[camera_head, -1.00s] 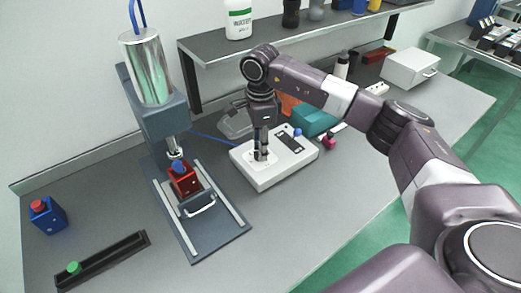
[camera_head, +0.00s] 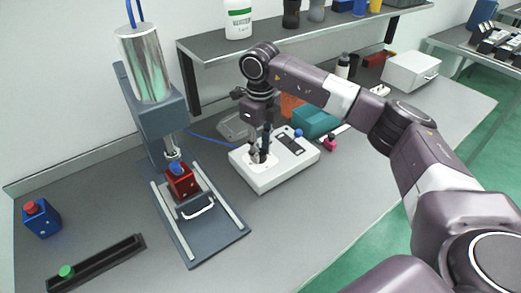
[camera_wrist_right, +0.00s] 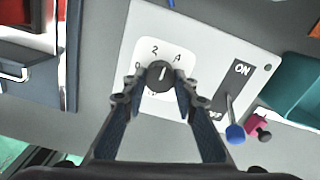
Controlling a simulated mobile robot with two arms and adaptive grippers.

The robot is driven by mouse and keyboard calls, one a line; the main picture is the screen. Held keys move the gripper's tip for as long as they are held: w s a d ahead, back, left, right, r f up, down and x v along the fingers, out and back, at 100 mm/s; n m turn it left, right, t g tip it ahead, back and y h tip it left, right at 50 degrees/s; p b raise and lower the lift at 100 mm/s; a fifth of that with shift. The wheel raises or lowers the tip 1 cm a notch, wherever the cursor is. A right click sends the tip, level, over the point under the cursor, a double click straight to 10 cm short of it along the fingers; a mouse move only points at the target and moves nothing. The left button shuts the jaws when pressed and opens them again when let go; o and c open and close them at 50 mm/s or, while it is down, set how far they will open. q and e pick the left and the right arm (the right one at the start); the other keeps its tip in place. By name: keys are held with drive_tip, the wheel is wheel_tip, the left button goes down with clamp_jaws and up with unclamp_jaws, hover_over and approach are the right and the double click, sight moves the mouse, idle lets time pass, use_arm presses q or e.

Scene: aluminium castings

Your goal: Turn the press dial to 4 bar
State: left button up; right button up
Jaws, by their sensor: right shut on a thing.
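The press dial (camera_wrist_right: 160,75) is a round black knob on a white scale plate of the pale control box (camera_head: 282,179). In the right wrist view the scale shows 0, 2 and 4. The knob's light mark points up, between the 2 and the 4. My right gripper (camera_wrist_right: 159,84) points down over the plate, with one finger on each side of the knob, shut on it. In the head view it also shows at the box (camera_head: 262,158), and its fingers hide most of the dial there. The press (camera_head: 152,113) stands to the left. My left gripper is out of view.
A red block (camera_head: 181,182) sits under the press ram. A teal bin (camera_head: 316,122) stands behind the box, below the shelf (camera_head: 290,44).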

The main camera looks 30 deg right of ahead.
drive_tip(key=m, duration=0.5)
drive_tip(key=shift+w+r+m, duration=0.1)
drive_tip(key=shift+m, duration=0.2)
idle(0.4)
drive_tip(key=o, duration=1.2)
drive_tip(key=shift+c, duration=0.2)
wheel_tip(320, 180, up, 12)
